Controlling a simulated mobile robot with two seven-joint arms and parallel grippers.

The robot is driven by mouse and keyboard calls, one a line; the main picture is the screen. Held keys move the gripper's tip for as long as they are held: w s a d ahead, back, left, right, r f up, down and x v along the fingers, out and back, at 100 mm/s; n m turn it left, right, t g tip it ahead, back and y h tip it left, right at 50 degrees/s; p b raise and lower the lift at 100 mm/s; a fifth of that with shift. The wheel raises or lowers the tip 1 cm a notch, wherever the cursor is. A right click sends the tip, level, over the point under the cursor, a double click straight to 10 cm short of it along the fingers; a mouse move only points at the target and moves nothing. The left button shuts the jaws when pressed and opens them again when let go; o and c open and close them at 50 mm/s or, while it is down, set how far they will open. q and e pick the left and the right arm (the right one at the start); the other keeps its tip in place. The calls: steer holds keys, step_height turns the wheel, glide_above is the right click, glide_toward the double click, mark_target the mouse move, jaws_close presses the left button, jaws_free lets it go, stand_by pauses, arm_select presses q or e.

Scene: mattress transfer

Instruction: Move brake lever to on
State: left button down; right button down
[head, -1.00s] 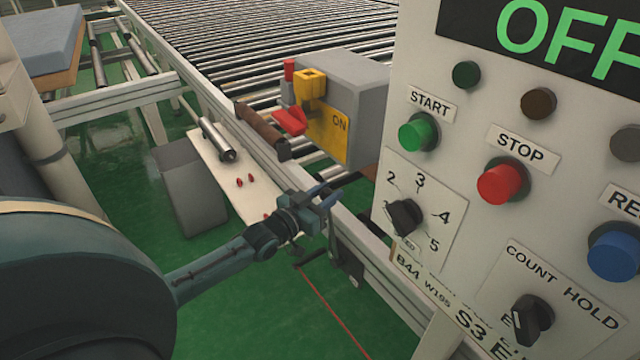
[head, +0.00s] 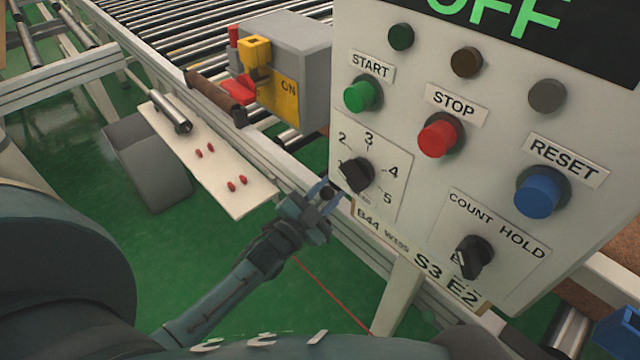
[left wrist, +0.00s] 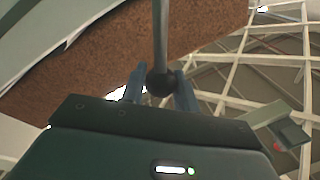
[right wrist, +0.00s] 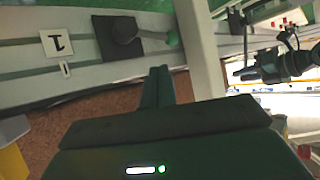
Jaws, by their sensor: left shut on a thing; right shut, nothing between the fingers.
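My left gripper (head: 328,190) is below the lower left edge of the control panel in the head view. In the left wrist view its fingers (left wrist: 160,85) are shut on a black ball knob (left wrist: 161,84) at the end of a thin grey lever rod (left wrist: 160,35). The knob shows as a dark ball (head: 327,194) between the fingers in the head view. The lever's base and any markings beside it are hidden. My right gripper (right wrist: 158,88) is shut and empty in the right wrist view.
The control panel (head: 410,205) reads OFF and fills the right side. A grey box (head: 300,55) with a yellow ON plate and red handle stands by the roller conveyor (head: 200,25). A white shelf (head: 225,185) holds small red parts. Green floor lies open below.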

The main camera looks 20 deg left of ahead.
arm_select(q)
steer(key=shift+s+d+f, duration=0.1)
steer(key=shift+d+f, duration=0.1)
steer(key=shift+d, duration=0.05)
steer(key=c, duration=1.1)
jaws_free()
steer(key=shift+s+a+f, duration=0.1)
steer(key=shift+s+a, duration=0.1)
steer(key=shift+s, duration=0.25)
steer(key=b+v, duration=0.1)
steer(key=v, duration=1.1)
